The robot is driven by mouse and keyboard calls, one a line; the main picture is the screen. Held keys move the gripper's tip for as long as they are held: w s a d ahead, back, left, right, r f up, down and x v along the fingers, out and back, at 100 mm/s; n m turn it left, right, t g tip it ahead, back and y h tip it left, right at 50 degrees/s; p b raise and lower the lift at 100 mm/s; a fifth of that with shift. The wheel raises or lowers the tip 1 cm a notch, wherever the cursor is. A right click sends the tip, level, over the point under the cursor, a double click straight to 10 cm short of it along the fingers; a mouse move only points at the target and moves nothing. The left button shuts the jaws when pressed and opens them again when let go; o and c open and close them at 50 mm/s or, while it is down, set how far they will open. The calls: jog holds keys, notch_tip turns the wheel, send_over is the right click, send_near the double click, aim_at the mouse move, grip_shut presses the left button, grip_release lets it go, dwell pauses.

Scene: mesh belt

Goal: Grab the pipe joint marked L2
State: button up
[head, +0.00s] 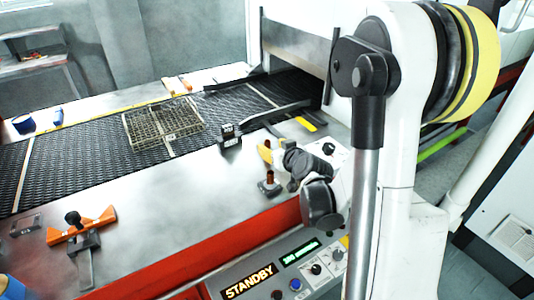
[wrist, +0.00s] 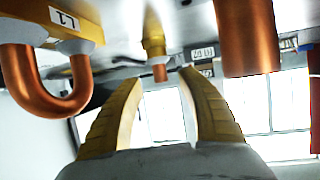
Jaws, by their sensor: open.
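In the wrist view my gripper (wrist: 160,78) is open, its two yellow fingers apart with nothing between them. Just beyond the fingertips is a small brass-coloured joint with a copper stub (wrist: 159,72). A small label (wrist: 203,53) right of it is too small to read surely, so I cannot tell which piece is L2. A copper U-bend (wrist: 55,100) with a tag reading L1 is at the left. A thick copper pipe (wrist: 246,35) is at the upper right. In the head view my gripper (head: 266,151) is above the steel bench, near a dark stand with a copper piece (head: 269,179).
A wire basket (head: 163,123) rests on the black mesh belt (head: 85,145). A small dark block (head: 230,136) stands on the belt's near edge. An orange-handled tool (head: 82,225) lies at the left. The control panel (head: 290,265) reads STANDBY. The bench middle is clear.

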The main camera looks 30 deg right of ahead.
aim_at(269, 146)
jog(key=x, duration=0.2)
jog(key=b+x, duration=0.1)
jog(key=x, duration=0.1)
jog(key=shift+w+f+b, duration=0.1)
jog(key=shift+f+b, duration=0.2)
jog(key=shift+f, duration=0.15)
jog(key=shift+r, duration=0.1)
grip_shut()
